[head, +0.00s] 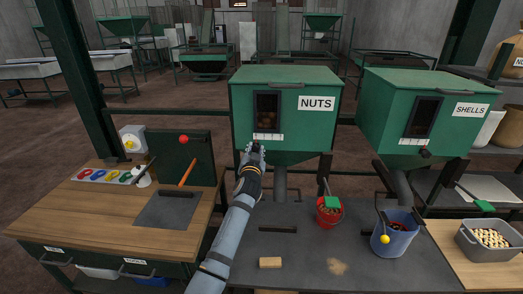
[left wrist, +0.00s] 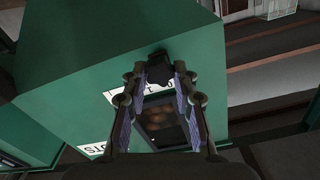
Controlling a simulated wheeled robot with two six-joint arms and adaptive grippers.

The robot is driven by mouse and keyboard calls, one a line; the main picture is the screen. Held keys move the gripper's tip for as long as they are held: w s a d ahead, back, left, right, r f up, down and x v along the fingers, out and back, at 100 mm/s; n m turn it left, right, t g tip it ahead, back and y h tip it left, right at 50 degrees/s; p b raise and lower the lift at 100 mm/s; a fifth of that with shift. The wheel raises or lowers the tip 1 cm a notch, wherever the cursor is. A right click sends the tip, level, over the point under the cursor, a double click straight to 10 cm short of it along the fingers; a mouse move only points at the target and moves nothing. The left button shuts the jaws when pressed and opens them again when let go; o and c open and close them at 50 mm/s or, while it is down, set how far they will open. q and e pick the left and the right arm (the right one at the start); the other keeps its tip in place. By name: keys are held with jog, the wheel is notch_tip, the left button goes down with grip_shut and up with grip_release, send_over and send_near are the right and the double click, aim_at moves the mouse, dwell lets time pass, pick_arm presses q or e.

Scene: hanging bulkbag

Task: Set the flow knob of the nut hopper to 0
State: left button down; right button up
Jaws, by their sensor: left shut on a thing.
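The green nut hopper (head: 285,82) carries a NUTS label and a small window with nuts behind it. A white scale strip (head: 268,137) sits below the window. My left gripper (head: 256,147) is at the lower front of this hopper, just under the strip. In the left wrist view my left gripper (left wrist: 158,88) is shut on the dark flow knob (left wrist: 158,68), which shows between its fingertips. In the head view the gripper hides the knob. The knob's exact setting cannot be read. My right gripper is not in view.
The shells hopper (head: 425,105) stands to the right with its own dark knob (head: 424,153). A wooden worktop (head: 105,222) is at left.

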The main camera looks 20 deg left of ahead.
pick_arm(q)
jog(key=c, duration=1.4)
grip_release()
jog(key=shift+a, duration=0.1)
jog(key=o, duration=0.4)
jog(key=shift+s+a, duration=0.1)
jog(key=shift+a, duration=0.15)
jog(key=shift+d, duration=0.1)
jog(key=shift+s+d, duration=0.15)
jog(key=shift+s, duration=0.05)
jog(key=v, duration=1.1)
jog(key=shift+s, duration=0.25)
